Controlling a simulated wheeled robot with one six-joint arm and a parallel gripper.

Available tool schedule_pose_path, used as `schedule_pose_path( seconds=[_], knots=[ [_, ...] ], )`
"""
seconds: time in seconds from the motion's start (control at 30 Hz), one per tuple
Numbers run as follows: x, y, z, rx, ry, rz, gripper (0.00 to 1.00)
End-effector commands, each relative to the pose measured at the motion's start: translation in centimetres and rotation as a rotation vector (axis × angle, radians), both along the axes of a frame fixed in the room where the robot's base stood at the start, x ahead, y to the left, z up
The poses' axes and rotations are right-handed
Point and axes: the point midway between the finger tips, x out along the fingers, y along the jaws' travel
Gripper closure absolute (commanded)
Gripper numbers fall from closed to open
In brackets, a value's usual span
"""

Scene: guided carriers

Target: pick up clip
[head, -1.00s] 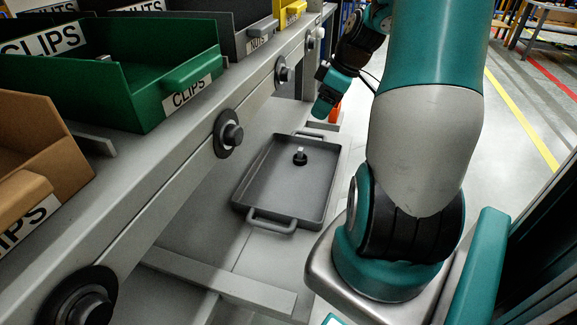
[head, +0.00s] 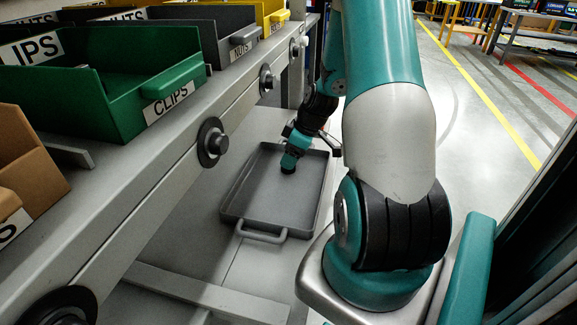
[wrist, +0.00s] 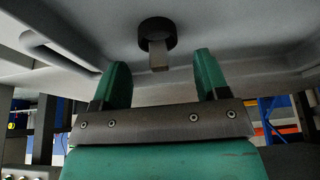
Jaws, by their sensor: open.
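The fingers do not appear to touch the clip. In the head view my gripper (head: 292,158) is down over the tray, and a dark spot at its tip seems to be the clip, mostly hidden.
The tray has raised walls and a handle (head: 261,236). To the left a grey workbench carries a green bin (head: 90,88) labelled CLIPS, a dark NUTS bin (head: 220,42) and a brown bin (head: 35,165).

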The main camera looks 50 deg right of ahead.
Motion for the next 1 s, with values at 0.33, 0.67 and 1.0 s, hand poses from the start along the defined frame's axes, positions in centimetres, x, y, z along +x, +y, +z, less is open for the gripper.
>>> schedule_pose_path(
  seconds=[0.33, 0.67, 1.0],
  knots=[
    [1.0, 0.3, -2.7, 0.000, 0.000, -0.001, 0.32],
    [0.9, 0.3, -2.6, 0.000, 0.000, -0.001, 0.79],
    [1.0, 0.3, -2.5, 0.000, 0.000, -0.001, 0.80]
  ],
)
